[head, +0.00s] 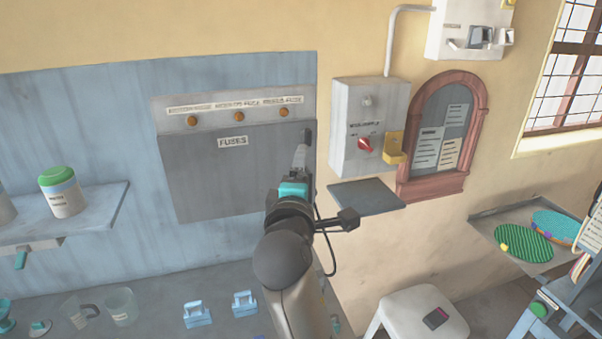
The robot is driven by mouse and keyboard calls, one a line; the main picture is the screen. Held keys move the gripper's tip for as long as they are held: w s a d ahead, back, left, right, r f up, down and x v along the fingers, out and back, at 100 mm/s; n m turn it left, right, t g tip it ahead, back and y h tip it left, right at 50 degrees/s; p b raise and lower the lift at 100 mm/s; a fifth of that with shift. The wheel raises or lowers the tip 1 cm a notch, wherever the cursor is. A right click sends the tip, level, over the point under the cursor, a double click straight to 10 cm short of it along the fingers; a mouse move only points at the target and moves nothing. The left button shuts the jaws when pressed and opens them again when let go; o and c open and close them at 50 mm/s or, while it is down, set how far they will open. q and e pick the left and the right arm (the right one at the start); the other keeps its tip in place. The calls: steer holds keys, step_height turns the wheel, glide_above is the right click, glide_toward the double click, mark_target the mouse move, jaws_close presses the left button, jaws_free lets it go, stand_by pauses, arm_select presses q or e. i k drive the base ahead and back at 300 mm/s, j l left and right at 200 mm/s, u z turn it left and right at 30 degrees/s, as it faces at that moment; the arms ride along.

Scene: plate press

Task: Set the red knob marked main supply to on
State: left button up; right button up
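The red knob (366,144) is on the front of a grey wall box (345,120), below a small label too small to read. The knob looks tilted, its upper end toward the left; its exact setting is hard to tell. One arm reaches up from the bottom middle, seemingly my right. Its gripper (300,160) is in front of the right edge of the grey fuse panel, left of the knob and apart from it in the picture. Its fingers are seen from behind, so their opening is unclear. My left gripper is not in view.
A yellow block (395,147) sits just right of the knob. A small dark shelf (366,196) juts out below the box. A framed arched notice board (443,135) hangs to the right. The fuse panel (215,180) is on the left. A white stool (415,315) stands below.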

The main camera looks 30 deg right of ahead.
mark_target(363, 143)
steer(key=z, duration=1.45)
